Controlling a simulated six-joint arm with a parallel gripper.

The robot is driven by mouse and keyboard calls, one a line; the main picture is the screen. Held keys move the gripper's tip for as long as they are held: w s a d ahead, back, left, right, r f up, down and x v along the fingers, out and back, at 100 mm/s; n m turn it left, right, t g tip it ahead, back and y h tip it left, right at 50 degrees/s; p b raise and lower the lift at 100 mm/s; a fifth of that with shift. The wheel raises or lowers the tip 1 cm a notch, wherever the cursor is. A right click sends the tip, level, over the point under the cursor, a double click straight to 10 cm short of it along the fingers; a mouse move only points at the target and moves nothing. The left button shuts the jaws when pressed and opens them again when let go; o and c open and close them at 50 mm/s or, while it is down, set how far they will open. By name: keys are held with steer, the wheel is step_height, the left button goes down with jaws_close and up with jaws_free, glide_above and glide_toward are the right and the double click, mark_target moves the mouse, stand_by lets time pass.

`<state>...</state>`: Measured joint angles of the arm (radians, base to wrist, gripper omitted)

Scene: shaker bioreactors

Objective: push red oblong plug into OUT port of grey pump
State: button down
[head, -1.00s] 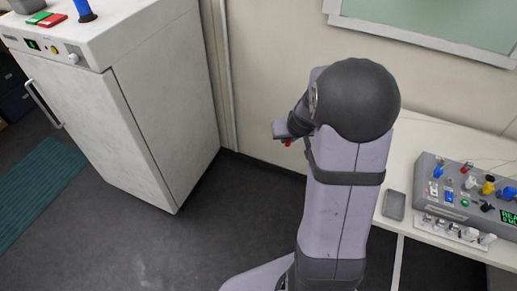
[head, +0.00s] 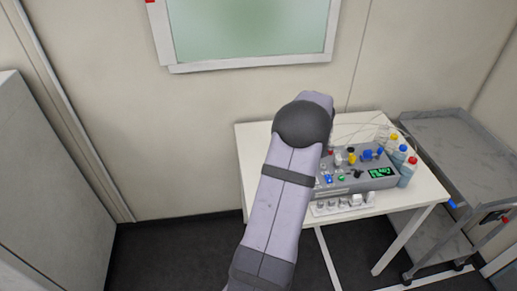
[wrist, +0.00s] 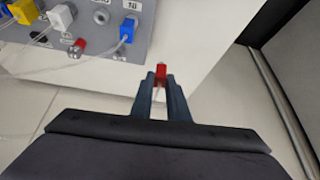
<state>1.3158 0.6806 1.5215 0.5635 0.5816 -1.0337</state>
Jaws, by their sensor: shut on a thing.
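In the wrist view my gripper (wrist: 161,84) is shut on a red plug (wrist: 161,71), whose end shows between the fingertips. The pump's panel carries plugs and a round port (wrist: 101,17); I cannot read an OUT label. In the head view the grey pump (head: 328,192) stands on the white table, partly behind my arm. My gripper and the plug are hidden there by my arm.
Bottles (head: 407,172) stand right of the pump. A grey cart (head: 440,125) stands right of the white table (head: 415,192).

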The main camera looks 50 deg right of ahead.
steer(key=r+m, duration=0.1)
glide_above(324, 171)
steer(key=shift+w+d+p, duration=0.1)
steer(key=shift+d+p, duration=0.1)
steer(key=shift+p, duration=0.15)
steer(key=shift+f, duration=0.1)
steer(key=shift+f+b, duration=0.85)
steer(key=shift+f, duration=1.1)
steer(key=shift+b, duration=0.45)
steer(key=shift+f+b, duration=1.1)
steer(key=shift+b, duration=0.3)
stand_by(1.2)
steer(key=c, duration=1.6)
jaws_free()
steer(key=shift+c, duration=0.2)
steer(key=shift+a+r, duration=0.1)
steer(key=shift+r, duration=0.05)
steer(key=b+v, duration=0.3)
steer(key=v, duration=0.4)
